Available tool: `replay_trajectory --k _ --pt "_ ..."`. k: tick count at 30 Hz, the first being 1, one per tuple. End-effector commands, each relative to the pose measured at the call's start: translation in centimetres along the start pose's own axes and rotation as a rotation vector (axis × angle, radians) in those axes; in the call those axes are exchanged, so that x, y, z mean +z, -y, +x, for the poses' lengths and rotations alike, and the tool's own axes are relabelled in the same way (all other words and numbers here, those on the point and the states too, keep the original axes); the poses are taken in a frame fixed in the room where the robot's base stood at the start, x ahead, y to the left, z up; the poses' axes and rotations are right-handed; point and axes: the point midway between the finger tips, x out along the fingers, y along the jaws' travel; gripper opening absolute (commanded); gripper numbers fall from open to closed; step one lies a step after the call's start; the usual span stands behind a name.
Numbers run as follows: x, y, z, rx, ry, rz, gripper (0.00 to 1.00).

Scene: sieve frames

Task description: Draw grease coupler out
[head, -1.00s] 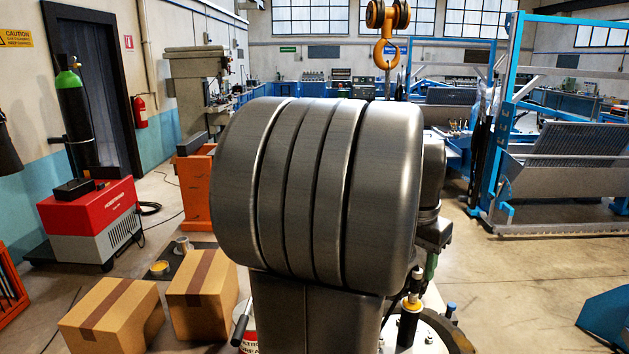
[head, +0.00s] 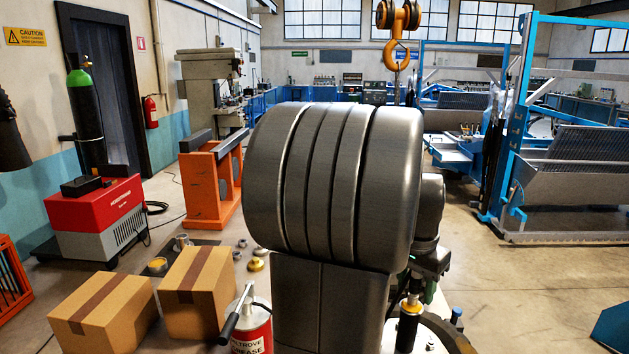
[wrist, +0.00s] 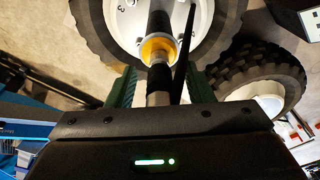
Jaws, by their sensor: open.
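My gripper (wrist: 160,84) is open, with a green pad on each side of the coupler and a gap showing. The near end of the coupler is hidden behind my gripper's dark body. In the head view the holder (head: 409,328) stands upright with its yellow collar, at lower right, below my gripper, which my grey arm mostly hides.
A grease drum (head: 251,330) with a pump lever stands left of my arm. A second black tyre (wrist: 258,72) shows at right in the wrist view. An orange crane hook (head: 397,52) hangs behind. Open floor (head: 530,290) lies to the right.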

Motion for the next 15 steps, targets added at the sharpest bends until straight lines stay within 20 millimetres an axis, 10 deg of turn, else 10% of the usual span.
replay_trajectory --k 4,11,15 --pt "-0.01 0.00 -0.03 0.000 0.000 0.000 0.43" --pt "0.00 0.00 -0.04 0.000 0.000 0.000 0.00" --pt "-0.02 0.00 -0.11 0.000 0.000 0.000 0.00"
